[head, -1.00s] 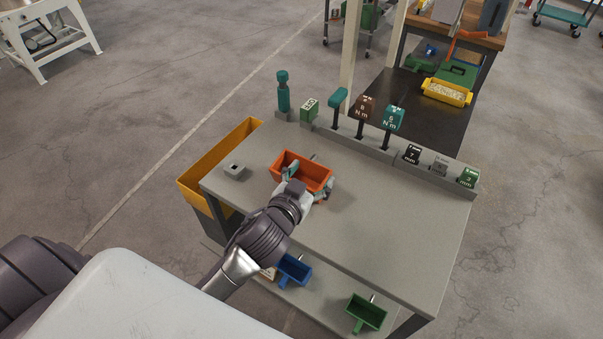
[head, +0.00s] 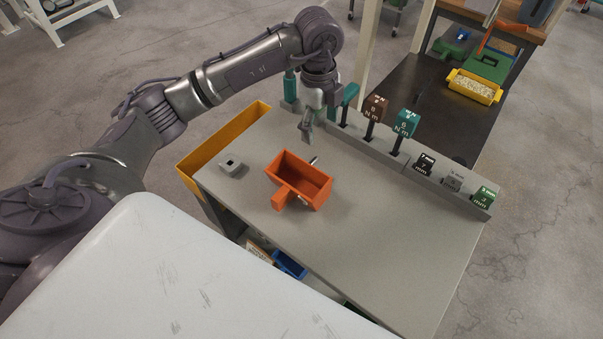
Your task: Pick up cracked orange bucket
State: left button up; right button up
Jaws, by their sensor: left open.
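The orange bucket (head: 309,184) stands upright and open at the top on the grey workbench (head: 378,238), left of its middle. Its stubby orange handle (head: 281,199) points to the lower left. I cannot make out a crack at this size. My left gripper (head: 306,136) is open and empty, pointing down just behind the bucket's far rim in the picture, apart from it. Its arm arches in from the left above the bench. My right gripper is not in view.
A small grey block (head: 231,165) lies left of the bucket. A yellow bin (head: 215,150) hangs at the bench's left edge. Torque and size tools, including a brown one (head: 375,107), stand along the back rail. A blue bucket (head: 290,264) is below. The bench's right side is clear.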

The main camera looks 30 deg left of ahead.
pick_arm(q)
jog(key=a, duration=0.2)
jog(key=p, duration=0.2)
send_over(312, 161)
jog(key=shift+n+y, duration=0.3)
jog(key=shift+y, duration=0.1)
notch_tip(312, 161, down, 8)
jog(key=shift+w+a+r, duration=0.1)
jog(key=shift+a, duration=0.05)
jog(key=f, duration=0.2)
jog(key=f+p, duration=0.1)
jog(key=f, duration=0.1)
jog(key=shift+s+d+f+p, duration=0.1)
jog(key=shift+s+d+p, duration=0.1)
jog(key=shift+p, duration=0.1)
jog(key=shift+f, duration=0.55)
jog(key=shift+w+r, duration=0.1)
grip_shut()
